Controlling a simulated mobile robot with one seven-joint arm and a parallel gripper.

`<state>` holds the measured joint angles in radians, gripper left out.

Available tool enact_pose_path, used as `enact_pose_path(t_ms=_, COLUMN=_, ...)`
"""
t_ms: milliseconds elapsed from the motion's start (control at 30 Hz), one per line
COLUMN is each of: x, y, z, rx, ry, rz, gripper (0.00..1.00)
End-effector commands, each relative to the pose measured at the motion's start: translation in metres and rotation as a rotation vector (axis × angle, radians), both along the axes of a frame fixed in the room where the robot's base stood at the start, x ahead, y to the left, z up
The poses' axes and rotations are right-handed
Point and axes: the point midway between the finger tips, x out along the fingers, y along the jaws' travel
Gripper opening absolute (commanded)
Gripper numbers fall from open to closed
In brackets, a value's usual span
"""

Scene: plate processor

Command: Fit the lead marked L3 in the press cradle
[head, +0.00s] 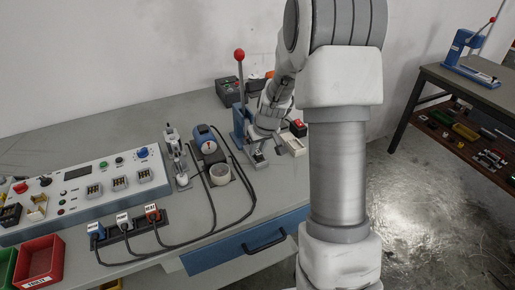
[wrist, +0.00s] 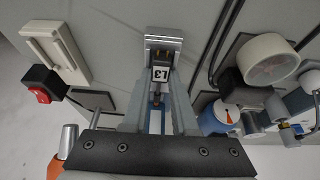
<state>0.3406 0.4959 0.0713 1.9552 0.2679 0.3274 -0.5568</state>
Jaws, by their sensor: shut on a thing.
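The lead marked L3 (wrist: 161,73) is a dark block with a white label and brass pins at its far end. In the wrist view my gripper (wrist: 161,80) is shut on it, one finger on each side. A grey metal channel, apparently the press cradle (wrist: 164,36), lies around and beyond the pin end; I cannot tell whether the lead is seated in it. In the head view my gripper (head: 258,157) is low in front of the blue press (head: 239,122) with its red-knobbed lever (head: 239,56). The lead is too small to make out there.
A white tray (wrist: 55,50) and a red switch (wrist: 42,95) are left of the cradle in the wrist view. A white round cup (wrist: 268,60) is to the right. A control panel (head: 80,190) and several plugged cables (head: 124,221) occupy the bench's left side.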

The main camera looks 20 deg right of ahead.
Motion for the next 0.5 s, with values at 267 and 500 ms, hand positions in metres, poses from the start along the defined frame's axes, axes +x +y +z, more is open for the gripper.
enact_pose_path(t_ms=267, x=0.0, y=0.0, z=0.0, rx=0.0, ry=0.0, rz=0.0, gripper=0.61)
enact_pose_path(t_ms=500, x=-0.008, y=-0.001, z=0.021, rx=-0.001, ry=-0.003, rz=0.001, gripper=0.61)
